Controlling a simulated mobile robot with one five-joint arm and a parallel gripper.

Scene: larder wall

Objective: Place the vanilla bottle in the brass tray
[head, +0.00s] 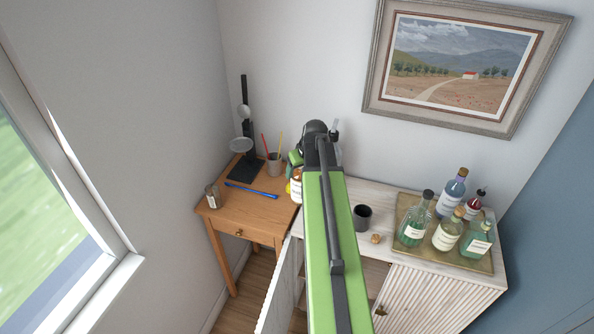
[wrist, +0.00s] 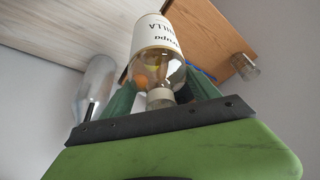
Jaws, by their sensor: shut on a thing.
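My gripper (wrist: 160,92) is shut on the vanilla bottle (wrist: 155,38), a clear bottle with a white label whose lettering reads upside down in the wrist view. Its neck points toward my gripper's base. In the head view my green arm hides most of my gripper, and part of a white-labelled bottle (head: 296,187) shows at its left, by the desk and cabinet. The brass tray (head: 407,207) lies on the cabinet top at the right. It holds several bottles, standing close together, including a green one (head: 415,233) and a blue-grey one (head: 451,195).
A dark cup (head: 362,217) and a cork (head: 376,238) stand on the cabinet top left of the tray. A cabinet door (head: 279,292) hangs open. The wooden desk (head: 240,218) bears a glass jar (head: 213,197), a pen cup (head: 274,164) and a black stand (head: 245,165). A grey bottle (wrist: 95,82) is near my gripper.

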